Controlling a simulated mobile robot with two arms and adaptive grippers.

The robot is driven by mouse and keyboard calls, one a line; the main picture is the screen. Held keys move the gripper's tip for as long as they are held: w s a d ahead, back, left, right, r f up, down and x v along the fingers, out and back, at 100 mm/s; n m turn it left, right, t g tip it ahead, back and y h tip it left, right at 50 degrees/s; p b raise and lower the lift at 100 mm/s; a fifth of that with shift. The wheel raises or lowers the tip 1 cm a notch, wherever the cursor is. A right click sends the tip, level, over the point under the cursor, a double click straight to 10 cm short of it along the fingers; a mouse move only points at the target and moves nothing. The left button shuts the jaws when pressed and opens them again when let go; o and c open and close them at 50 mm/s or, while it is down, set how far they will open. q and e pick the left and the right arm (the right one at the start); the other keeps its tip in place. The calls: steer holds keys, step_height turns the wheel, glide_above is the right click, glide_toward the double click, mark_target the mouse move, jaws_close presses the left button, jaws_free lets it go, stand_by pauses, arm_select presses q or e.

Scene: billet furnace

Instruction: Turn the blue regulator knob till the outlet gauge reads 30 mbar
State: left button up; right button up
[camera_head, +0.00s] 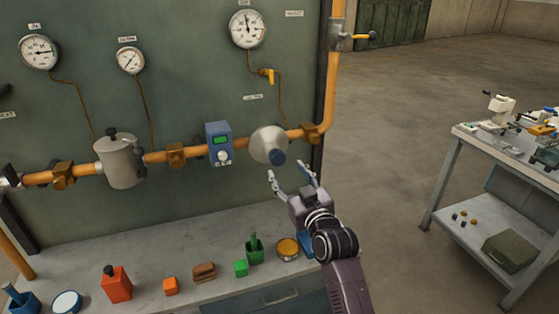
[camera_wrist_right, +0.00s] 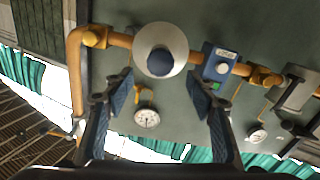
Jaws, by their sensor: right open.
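The blue regulator knob (camera_head: 277,157) sits at the front of a round silver regulator body (camera_head: 262,142) on the orange pipe. In the right wrist view the knob (camera_wrist_right: 160,63) faces the camera. My right gripper (camera_head: 289,171) is open and empty, just below and in front of the knob. In the wrist view its fingers (camera_wrist_right: 160,84) are spread to either side of the regulator, apart from the knob. A gauge (camera_head: 247,28) above the regulator has its needle roughly upright; I cannot read its label or value. My left gripper is not in view.
A blue box with a green display (camera_head: 220,143) is on the pipe left of the regulator. A yellow valve handle (camera_head: 267,75) is above. The bench (camera_head: 210,228) below holds several small items, including a yellow-topped tin (camera_head: 288,248). A side table (camera_head: 470,170) stands at right.

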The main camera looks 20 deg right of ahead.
mark_target(279, 160)
steer(key=shift+w+a+f+p, duration=0.1)
steer(key=shift+w+p, duration=0.3)
steer(key=shift+w, duration=1.45)
steer(key=shift+w+a+p, duration=0.1)
steer(key=shift+w+p, duration=0.3)
steer(key=shift+w, duration=1.4)
